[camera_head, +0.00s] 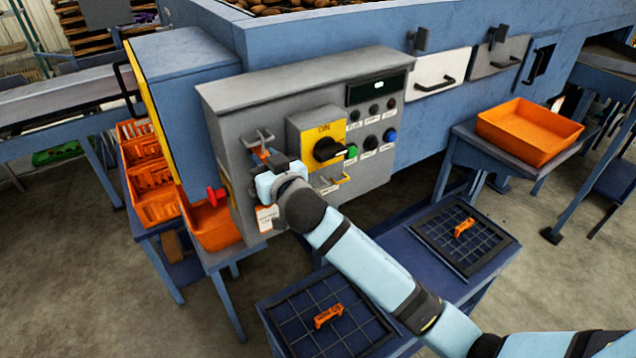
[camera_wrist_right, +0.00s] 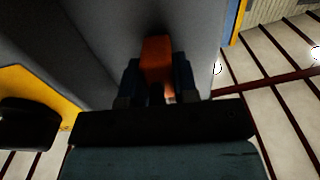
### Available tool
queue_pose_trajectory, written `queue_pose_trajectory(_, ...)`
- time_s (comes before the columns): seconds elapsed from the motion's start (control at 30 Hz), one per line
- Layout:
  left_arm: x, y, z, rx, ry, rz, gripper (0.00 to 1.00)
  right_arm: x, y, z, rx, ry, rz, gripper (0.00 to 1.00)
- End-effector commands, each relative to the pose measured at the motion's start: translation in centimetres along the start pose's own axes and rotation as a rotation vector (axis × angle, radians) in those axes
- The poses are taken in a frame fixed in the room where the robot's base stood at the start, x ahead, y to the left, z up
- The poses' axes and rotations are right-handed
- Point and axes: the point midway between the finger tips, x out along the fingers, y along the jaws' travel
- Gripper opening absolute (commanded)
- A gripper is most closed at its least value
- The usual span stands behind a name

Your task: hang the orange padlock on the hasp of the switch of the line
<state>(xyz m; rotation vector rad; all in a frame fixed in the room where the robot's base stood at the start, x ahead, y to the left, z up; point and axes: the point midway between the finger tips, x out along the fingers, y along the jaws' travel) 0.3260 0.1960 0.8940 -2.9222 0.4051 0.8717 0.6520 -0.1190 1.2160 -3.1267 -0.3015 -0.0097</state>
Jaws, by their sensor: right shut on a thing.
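The orange padlock (camera_head: 260,153) is at the left part of the grey control box's front, just below a grey metal bracket (camera_head: 257,136). My right gripper (camera_head: 268,170) is shut on it; its orange body (camera_wrist_right: 157,58) shows between the fingers in the wrist view. I cannot tell whether the padlock still touches the bracket. The switch (camera_head: 327,149) is a black knob on a yellow plate marked ON, right of my gripper. My left gripper is not in view.
The control box (camera_head: 230,130) carries buttons and a display at its right. A red knob (camera_head: 216,195) sticks out at its left side. Orange crates (camera_head: 150,165) stand left. Two dark grids (camera_head: 290,325) with orange pieces lie on low tables; an orange tray (camera_head: 527,130) stands right.

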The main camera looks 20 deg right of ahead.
Motion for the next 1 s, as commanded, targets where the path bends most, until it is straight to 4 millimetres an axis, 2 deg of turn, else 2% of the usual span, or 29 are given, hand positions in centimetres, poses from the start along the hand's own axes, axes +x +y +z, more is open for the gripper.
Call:
queue_pose_trajectory(0.03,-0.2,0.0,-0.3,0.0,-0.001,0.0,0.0,0.1,0.1,-0.8,0.0,0.006,0.001,0.07)
queue_pose_trajectory(0.1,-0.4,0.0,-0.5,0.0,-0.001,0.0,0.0,0.1,0.1,-1.1,0.001,0.006,0.001,0.07)
queue_pose_trajectory(0.37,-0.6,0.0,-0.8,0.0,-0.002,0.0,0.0,0.0,0.1,-1.5,0.001,0.007,0.001,0.07)
queue_pose_trajectory(1.0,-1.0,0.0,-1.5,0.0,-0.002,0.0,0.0,-4.4,0.0,-1.3,0.002,0.004,0.0,0.07)
